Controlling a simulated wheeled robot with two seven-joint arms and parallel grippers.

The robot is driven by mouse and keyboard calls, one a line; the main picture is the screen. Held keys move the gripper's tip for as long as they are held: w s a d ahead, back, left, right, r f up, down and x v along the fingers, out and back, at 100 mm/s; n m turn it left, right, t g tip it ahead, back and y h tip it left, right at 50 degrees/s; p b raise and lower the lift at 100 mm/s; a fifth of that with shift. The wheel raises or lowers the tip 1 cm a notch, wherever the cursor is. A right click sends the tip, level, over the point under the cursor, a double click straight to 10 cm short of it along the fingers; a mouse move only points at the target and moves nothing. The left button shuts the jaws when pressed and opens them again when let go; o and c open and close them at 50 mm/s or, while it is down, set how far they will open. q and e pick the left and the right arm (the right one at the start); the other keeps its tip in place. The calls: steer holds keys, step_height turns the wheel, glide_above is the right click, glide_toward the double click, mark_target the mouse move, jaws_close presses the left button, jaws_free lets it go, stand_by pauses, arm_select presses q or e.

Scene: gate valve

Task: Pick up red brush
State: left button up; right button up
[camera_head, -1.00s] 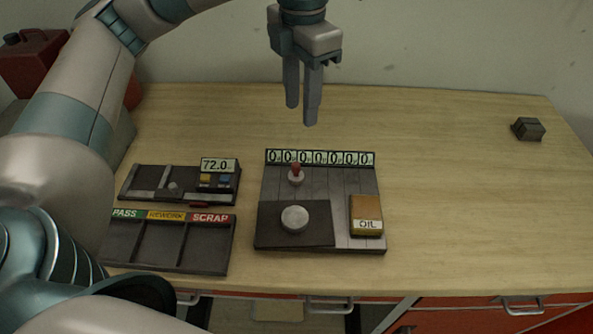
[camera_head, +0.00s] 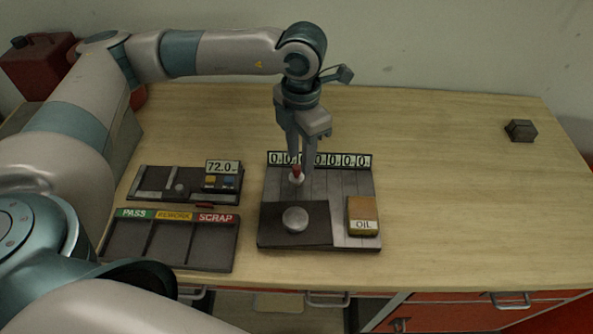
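Contact with the brush cannot be made out. My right gripper is not in view.
A round grey knob (camera_head: 295,219) on a dark plate and an OIL block (camera_head: 363,217) stand close by. Left are a PASS/REWORK/SCRAP tray (camera_head: 168,249) and a gauge tray (camera_head: 150,196) reading 72.0. A dark block (camera_head: 521,130) lies far right.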

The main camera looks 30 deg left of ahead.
mark_target(296, 166)
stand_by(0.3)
arm_select(q)
steer(key=shift+s+a+f+p, duration=0.1)
steer(key=shift+a+f+p, duration=0.05)
steer(key=shift+f+p, duration=0.35)
steer(key=shift+s+a+f+p, duration=0.1)
steer(key=shift+f+p, duration=0.25)
steer(key=shift+p, duration=0.2)
step_height(296, 166, down, 3)
steer(key=shift+a+r+p, duration=0.1)
steer(key=shift+p, duration=0.6)
steer(key=shift+f, duration=0.35)
steer(key=shift+c, duration=0.6)
steer(key=c, duration=0.7)
